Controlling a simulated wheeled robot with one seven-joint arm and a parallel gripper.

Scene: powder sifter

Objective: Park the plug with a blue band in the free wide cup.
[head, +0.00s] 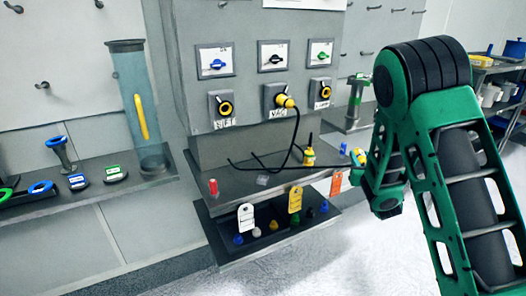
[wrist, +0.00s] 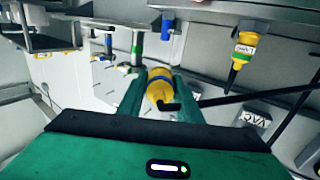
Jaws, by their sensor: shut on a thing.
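My gripper (wrist: 160,90) is shut on the yellow plug with a blue band (wrist: 158,86), in the middle of the wrist view. In the head view the gripper (head: 360,171) is at the right end of the grey shelf (head: 235,181), and a bit of the yellow plug (head: 359,156) shows there. The plug appears held clear of the shelf. Another yellow plug with a green band (head: 308,157) stands on the shelf to the left; it also shows in the wrist view (wrist: 245,48). I cannot make out which cup is wide and free.
A yellow plug (head: 285,101) with a black cord sits in the VAC socket, and its cord loops over the shelf. A red item (head: 213,187) stands at the shelf's left end. Paper tags (head: 246,217) hang at the front.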

